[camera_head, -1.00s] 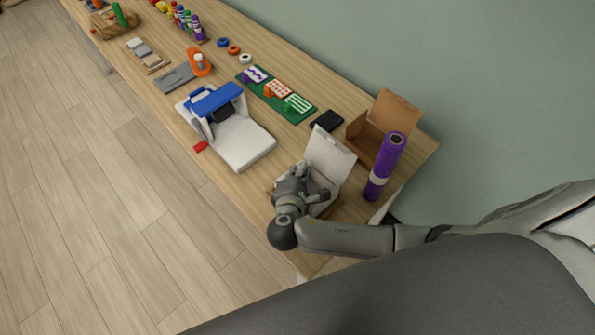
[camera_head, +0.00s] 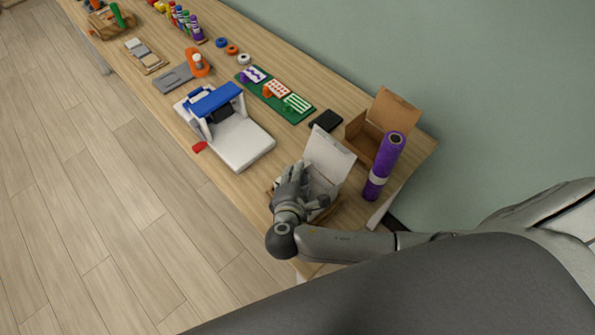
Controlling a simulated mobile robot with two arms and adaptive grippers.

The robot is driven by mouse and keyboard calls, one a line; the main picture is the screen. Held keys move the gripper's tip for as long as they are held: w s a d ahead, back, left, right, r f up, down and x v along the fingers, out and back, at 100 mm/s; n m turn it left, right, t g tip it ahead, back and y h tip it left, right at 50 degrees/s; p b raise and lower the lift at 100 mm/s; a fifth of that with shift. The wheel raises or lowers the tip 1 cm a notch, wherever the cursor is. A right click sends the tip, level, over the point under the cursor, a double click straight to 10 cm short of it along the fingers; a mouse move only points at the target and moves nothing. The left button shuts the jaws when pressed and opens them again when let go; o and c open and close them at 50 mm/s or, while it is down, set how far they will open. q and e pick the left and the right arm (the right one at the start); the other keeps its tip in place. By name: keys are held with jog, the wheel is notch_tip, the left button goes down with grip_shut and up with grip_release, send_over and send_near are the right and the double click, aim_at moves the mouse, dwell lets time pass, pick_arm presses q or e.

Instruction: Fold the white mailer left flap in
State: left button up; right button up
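The white mailer (camera_head: 329,158) stands open near the table's front right corner, its lid raised at the back. My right gripper (camera_head: 294,172) is over the left side of the mailer, with its fingers pointing toward the back of the table. The gripper and wrist hide the mailer's left flap and much of its inside. I cannot tell whether the fingers touch the flap or are open or shut. My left gripper is not in view.
An open brown box (camera_head: 363,137) and an upright purple roll (camera_head: 384,166) stand close right of the mailer. A white machine with a blue top (camera_head: 240,144) is to the left. A black pad (camera_head: 326,121) lies behind.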

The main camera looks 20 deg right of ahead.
jog(key=v, duration=1)
jog(key=shift+a, duration=0.1)
